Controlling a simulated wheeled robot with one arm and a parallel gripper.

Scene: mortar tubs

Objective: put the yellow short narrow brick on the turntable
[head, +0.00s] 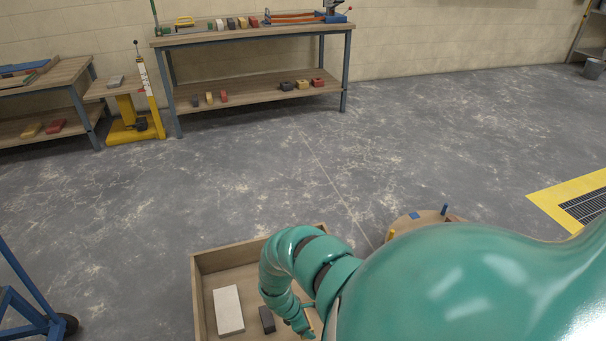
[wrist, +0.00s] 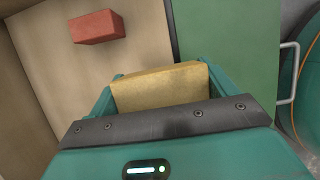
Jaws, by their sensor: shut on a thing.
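The yellow brick (wrist: 160,88) sits between the two teal fingers of my gripper (wrist: 160,80) in the wrist view, and the fingers are shut on it. Below it is the pale wooden floor of a tray, with a red brick (wrist: 97,27) lying on it. In the head view my gripper (head: 303,326) is low over the right part of the wooden tray (head: 196,290), and the yellow brick cannot be made out there. A round wooden top (head: 410,222), likely the turntable, shows partly behind my arm, with a blue and a yellow peg on it.
The tray also holds a light grey block (head: 228,310) and a dark brick (head: 267,319). A workbench (head: 255,98) with several bricks stands at the back wall. A blue frame on a caster (head: 35,315) is at the lower left. The mid floor is clear.

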